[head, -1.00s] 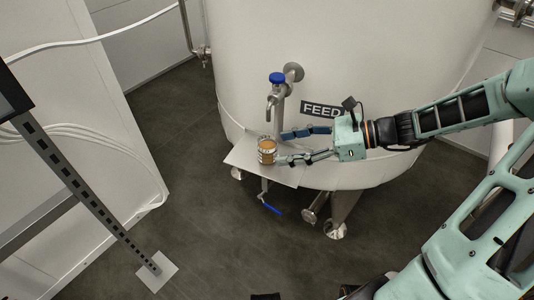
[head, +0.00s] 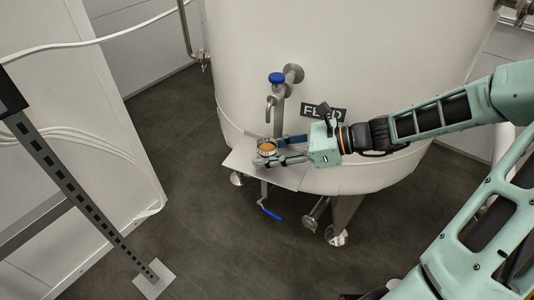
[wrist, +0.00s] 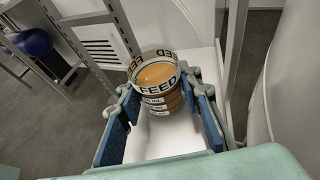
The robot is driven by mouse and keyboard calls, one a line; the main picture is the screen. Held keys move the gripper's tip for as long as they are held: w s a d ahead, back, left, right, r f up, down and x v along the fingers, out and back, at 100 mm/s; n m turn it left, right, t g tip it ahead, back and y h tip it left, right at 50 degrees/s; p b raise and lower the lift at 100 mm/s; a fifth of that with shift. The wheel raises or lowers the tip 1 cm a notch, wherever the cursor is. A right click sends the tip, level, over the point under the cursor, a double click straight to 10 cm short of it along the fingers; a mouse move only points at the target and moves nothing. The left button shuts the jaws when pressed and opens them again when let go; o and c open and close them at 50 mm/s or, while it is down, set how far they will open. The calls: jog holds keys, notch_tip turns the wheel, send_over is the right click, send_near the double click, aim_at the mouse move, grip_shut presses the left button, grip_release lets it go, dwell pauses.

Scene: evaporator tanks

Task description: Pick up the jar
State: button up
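The jar (head: 267,149) is a clear cylinder with amber contents and a "FEED" label. It stands upright on a small light shelf (head: 240,158) at the front of the white tank, below a tap. My gripper (head: 276,148) reaches in from the right at shelf height, one finger on each side of the jar. In the wrist view the jar (wrist: 159,85) stands between the blue finger pads of my gripper (wrist: 158,95), near their tips. The gripper looks open, with narrow gaps beside the jar. Part of the jar's near side is hidden by a finger in the head view.
The metal tap (head: 277,100) with a blue knob hangs just above and behind the jar. The white tank (head: 380,60) stands close behind the gripper. A blue-handled valve (head: 269,211) is below the shelf. A perforated metal post (head: 80,200) stands at left.

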aim_at(259, 144)
jog(key=c, duration=0.6)
jog(key=shift+r, duration=0.1)
jog(key=shift+r+p, duration=0.4)
jog(key=shift+r, duration=0.1)
jog(key=r, duration=0.1)
jog(key=r+p, duration=0.1)
jog(key=shift+d+r+p, duration=0.3)
jog(key=shift+d, duration=0.1)
jog(key=s+d+p, duration=0.2)
jog(key=d, duration=0.6)
jog(key=s+d+p, duration=0.1)
jog(key=s+d, duration=0.1)
jog(key=d, duration=0.7)
jog(key=w+a+r+m+t+h+p, duration=0.1)
jog(key=w+a+r+m+t+h, duration=0.15)
jog(key=w+a+m+t, duration=0.5)
jog(key=r+n+p, duration=0.1)
jog(key=r+p, duration=0.5)
jog(key=p, duration=0.2)
jog(key=w+d+r+g+p, duration=0.1)
jog(key=r+p, duration=0.5)
jog(key=p, duration=0.2)
jog(key=r+n+g+p, duration=0.1)
jog(key=r+p, duration=0.5)
jog(key=p, duration=0.2)
jog(key=shift+w+d+r+n, duration=0.15)
jog(key=shift+w+d+n, duration=0.15)
jog(key=shift+d+n, duration=0.05)
